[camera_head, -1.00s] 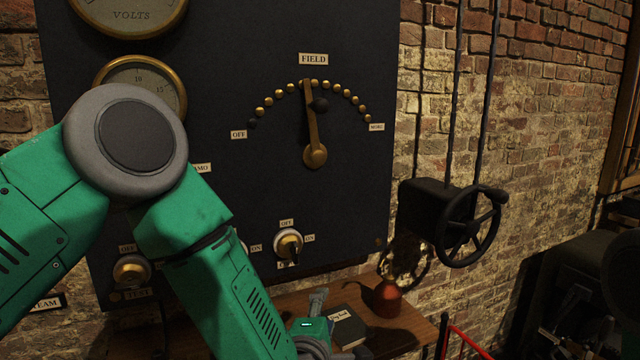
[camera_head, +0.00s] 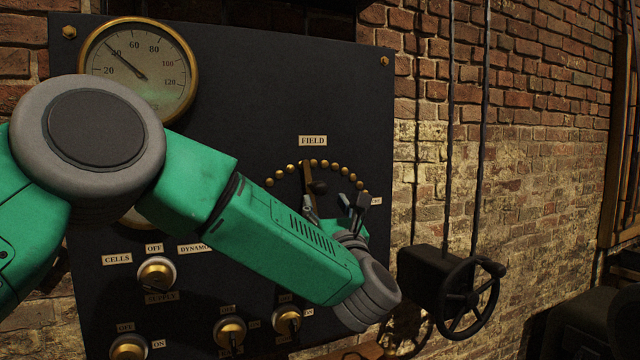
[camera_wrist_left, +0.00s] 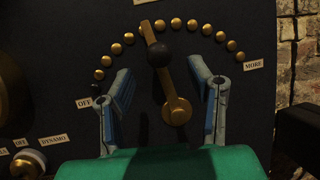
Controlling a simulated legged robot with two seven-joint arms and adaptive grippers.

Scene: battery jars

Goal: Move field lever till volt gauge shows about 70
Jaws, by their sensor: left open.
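The volt gauge (camera_head: 140,70) is a round brass-rimmed dial at the panel's upper left; its needle points near 40. The field lever (camera_head: 307,178) is a brass arm with a black knob, leaning slightly left of upright below the FIELD label. In the left wrist view the whole lever (camera_wrist_left: 166,80) shows, from its pivot to the brass studs. My left gripper (camera_head: 334,204) is open at the lever. In the wrist view its fingers (camera_wrist_left: 160,78) stand either side of the lever, apart from it, with the knob just beyond their tips. My right gripper is out of view.
An arc of brass studs (camera_wrist_left: 192,25) runs from OFF to MORE. Rotary switches (camera_head: 157,272) sit low on the panel. A black handwheel (camera_head: 468,298) juts from the wall to the right. My left arm covers the second gauge and part of the panel.

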